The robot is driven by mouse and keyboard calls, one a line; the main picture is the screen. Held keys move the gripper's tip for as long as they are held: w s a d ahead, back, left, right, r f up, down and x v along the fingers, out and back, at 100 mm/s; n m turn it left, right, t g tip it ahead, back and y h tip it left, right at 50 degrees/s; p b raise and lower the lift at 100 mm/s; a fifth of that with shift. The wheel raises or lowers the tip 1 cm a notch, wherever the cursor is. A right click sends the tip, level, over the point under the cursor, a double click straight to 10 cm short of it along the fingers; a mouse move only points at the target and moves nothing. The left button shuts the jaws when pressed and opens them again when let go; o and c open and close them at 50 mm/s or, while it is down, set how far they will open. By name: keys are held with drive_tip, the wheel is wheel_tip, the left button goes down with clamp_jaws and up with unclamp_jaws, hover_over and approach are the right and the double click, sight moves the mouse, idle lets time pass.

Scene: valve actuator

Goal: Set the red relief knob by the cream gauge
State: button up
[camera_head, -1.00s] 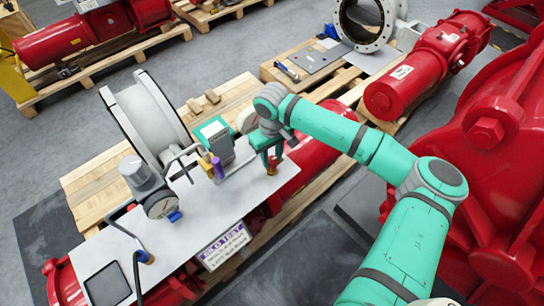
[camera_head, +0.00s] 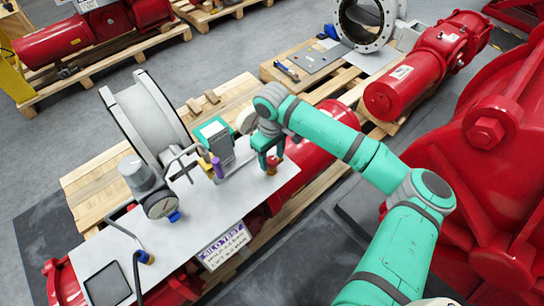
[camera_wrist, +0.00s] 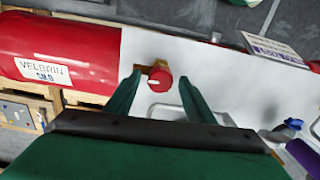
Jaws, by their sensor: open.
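The red knob (camera_wrist: 160,79) sits on a brass fitting at the white plate's edge in the wrist view. In the head view it shows small (camera_head: 272,168), partly hidden by my fingers. My gripper (camera_wrist: 161,77) is open, with its green fingertips to either side of the knob in the picture. I cannot tell how far they stand above it. In the head view my gripper (camera_head: 267,158) points down over the plate's far right end. A pale round gauge-like part (camera_head: 246,121) shows just behind my wrist; its face is hidden.
The white plate (camera_head: 195,228) carries a grey regulator with a dial (camera_head: 160,206), bent pipes, and a purple part (camera_head: 218,168). A red cylinder (camera_wrist: 60,50) lies beside the knob. A sign (camera_head: 223,245) hangs at the plate's front edge.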

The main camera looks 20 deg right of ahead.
sight(272, 159)
wheel_tip(272, 159, up, 11)
idle(0.6)
drive_tip(key=shift+f, duration=0.15)
